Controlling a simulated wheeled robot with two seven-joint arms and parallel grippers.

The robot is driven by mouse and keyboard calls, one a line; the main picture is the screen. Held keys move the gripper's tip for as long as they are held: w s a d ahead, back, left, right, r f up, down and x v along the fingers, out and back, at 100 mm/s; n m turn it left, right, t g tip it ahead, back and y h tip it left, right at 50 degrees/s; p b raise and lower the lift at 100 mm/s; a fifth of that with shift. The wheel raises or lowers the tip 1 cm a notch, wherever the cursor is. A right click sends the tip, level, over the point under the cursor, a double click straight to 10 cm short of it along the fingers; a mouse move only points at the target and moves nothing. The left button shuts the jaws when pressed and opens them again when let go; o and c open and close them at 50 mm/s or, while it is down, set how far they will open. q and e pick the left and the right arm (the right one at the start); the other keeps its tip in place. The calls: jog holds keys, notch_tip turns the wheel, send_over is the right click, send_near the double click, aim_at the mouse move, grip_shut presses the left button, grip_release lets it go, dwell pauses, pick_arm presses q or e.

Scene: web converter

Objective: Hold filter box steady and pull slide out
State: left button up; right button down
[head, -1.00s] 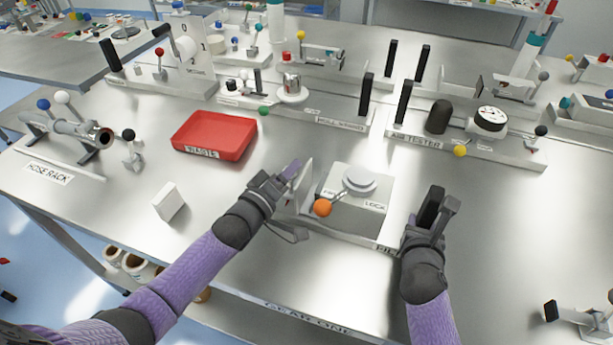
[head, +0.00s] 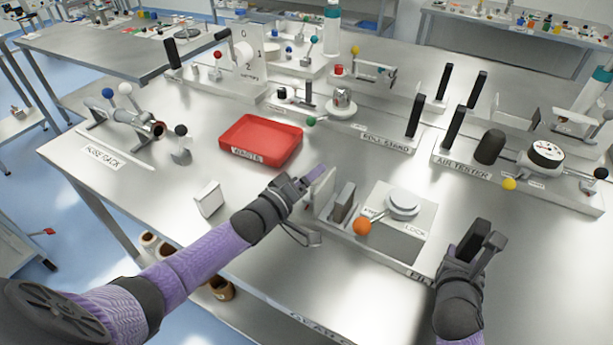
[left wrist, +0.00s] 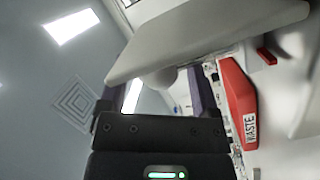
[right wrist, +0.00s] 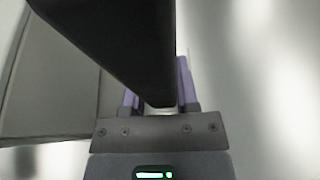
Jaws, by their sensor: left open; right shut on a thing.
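The filter box (head: 408,203) is a pale box with a round knob, a lever with an orange ball (head: 361,226) and a LOCK label. It stands on a base plate near the table's front edge. A pale upright plate (head: 321,193) stands left of it, with a grey slab (head: 343,203) in the gap. My left gripper (head: 303,186) is open beside the pale plate, which looms large in the left wrist view (left wrist: 210,35); contact is unclear. My right gripper (head: 482,242) is shut on a black handle (head: 470,240) at the box's right; it also shows in the right wrist view (right wrist: 125,40).
A red WASTE tray (head: 260,143) and a small white block (head: 208,198) lie to the left. The hose rack (head: 125,125) is at far left. The roll stand and air tester (head: 490,150) stand behind.

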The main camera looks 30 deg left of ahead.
jog(key=shift+s+f, duration=0.25)
jog(key=shift+f, duration=0.3)
pick_arm(q)
jog(key=v, duration=1.2)
jog(key=shift+r, duration=0.1)
jog(key=shift+r+p, duration=0.35)
jog(key=shift+p, duration=0.1)
pick_arm(e)
jog(key=shift+w+r, duration=0.1)
jog(key=shift+r, duration=0.15)
pick_arm(q)
jog(key=shift+r, duration=0.1)
pick_arm(e)
jog(key=c, duration=0.7)
grip_release()
jog(key=o, duration=0.4)
jog(key=shift+w+r, duration=0.15)
jog(key=shift+r, duration=0.1)
